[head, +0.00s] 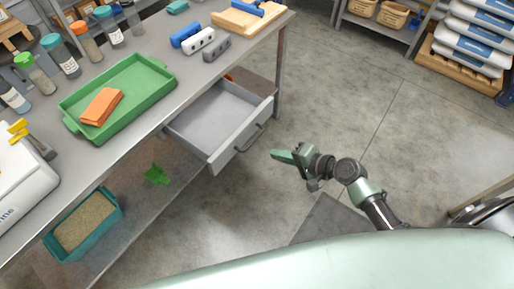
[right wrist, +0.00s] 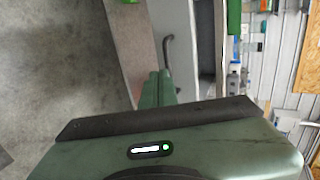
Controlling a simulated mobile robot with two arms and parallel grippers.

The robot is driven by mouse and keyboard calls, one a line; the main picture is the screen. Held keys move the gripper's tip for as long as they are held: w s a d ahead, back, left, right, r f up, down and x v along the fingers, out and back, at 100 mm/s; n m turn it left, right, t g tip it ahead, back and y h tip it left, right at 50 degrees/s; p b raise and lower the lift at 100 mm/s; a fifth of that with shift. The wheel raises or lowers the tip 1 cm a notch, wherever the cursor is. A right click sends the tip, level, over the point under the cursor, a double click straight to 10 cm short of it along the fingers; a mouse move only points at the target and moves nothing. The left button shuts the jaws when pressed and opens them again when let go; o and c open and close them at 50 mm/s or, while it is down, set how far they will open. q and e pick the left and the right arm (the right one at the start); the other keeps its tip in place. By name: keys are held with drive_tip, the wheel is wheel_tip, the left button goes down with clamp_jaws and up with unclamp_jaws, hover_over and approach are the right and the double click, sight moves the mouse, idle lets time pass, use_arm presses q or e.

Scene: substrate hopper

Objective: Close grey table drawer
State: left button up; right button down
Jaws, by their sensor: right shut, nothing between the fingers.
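The grey table drawer (head: 218,120) is pulled out from under the grey table (head: 150,50) and looks empty inside. Its front panel carries a dark bar handle (head: 250,138). My right gripper (head: 276,155) is shut and empty, a short way in front of the drawer front, apart from it in the head view. In the right wrist view the shut fingers (right wrist: 158,84) point toward the drawer, and the handle (right wrist: 167,50) shows just beyond them. My left gripper is not in view.
On the table are a green tray (head: 150,72) with an orange cloth (head: 102,106), several jars and small blocks. A lower shelf holds a teal bin (head: 112,218) of granules. Bare floor (head: 340,100) lies right of the drawer. Stacked bags (head: 480,35) stand far right.

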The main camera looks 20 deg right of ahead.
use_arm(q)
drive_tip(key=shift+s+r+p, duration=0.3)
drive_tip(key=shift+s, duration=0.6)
use_arm(e)
drive_tip(key=r+x, duration=0.1)
drive_tip(key=x, duration=0.7)
drive_tip(key=shift+w+a+f, duration=0.15)
drive_tip(key=shift+w+a, duration=0.15)
drive_tip(key=shift+w, duration=0.05)
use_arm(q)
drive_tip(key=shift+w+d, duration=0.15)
use_arm(e)
drive_tip(key=shift+w, duration=0.1)
